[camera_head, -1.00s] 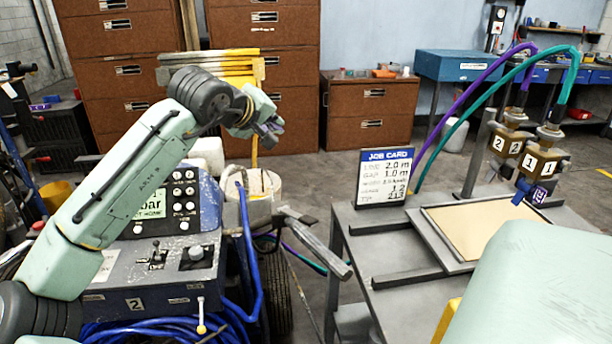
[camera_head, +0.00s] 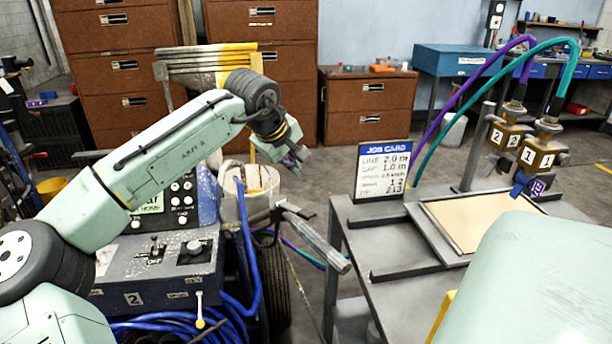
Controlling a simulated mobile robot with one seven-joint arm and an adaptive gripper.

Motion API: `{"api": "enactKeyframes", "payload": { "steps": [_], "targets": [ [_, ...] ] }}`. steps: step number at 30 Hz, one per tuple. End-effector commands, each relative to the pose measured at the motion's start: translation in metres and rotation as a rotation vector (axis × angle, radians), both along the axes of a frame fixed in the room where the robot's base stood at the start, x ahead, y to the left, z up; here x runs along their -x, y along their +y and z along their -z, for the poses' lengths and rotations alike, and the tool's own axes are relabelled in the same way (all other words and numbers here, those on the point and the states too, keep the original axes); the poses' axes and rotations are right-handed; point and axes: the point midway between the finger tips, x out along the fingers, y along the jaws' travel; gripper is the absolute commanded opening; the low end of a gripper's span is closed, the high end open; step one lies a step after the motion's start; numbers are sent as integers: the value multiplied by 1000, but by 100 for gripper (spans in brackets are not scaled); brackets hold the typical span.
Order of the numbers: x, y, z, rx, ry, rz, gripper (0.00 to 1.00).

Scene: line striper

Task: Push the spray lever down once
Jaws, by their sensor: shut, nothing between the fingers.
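My gripper (camera_head: 295,160) is shut and empty in the head view. It hangs in the air above the grey bar and the white bucket, clear of the levers on the line striper. The striper's control box (camera_head: 155,265) stands at lower left, with a small toggle lever (camera_head: 155,248) on its top. A thin white lever with a yellow knob (camera_head: 200,322) hangs at its front. A long grey bar (camera_head: 318,240) slants out to the right of the machine. No label shows which of these is the spray lever.
A grey table (camera_head: 375,235) at right holds a job card (camera_head: 382,173), a framed tan board (camera_head: 470,218) and spray heads numbered 2 and 1 (camera_head: 535,150). Blue hoses (camera_head: 235,285) run beside the control box. Brown cabinets (camera_head: 368,105) stand behind.

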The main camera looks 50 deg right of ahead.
Motion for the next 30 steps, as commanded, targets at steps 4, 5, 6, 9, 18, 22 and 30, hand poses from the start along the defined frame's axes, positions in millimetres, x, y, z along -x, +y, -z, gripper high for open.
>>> {"api": "enactKeyframes", "payload": {
  "steps": [4,5,6,9,18,22,30],
  "targets": [
    [5,2,24,-1,-3,1,0],
    [7,2,29,-1,-3,0,0],
    [8,2,35,-1,-3,-1,0],
    [12,4,49,-1,-4,0,0],
    [22,5,71,1,-1,2,0],
    [23,5,71,1,0,1,0],
    [23,5,71,1,0,1,0]
  ]
}}
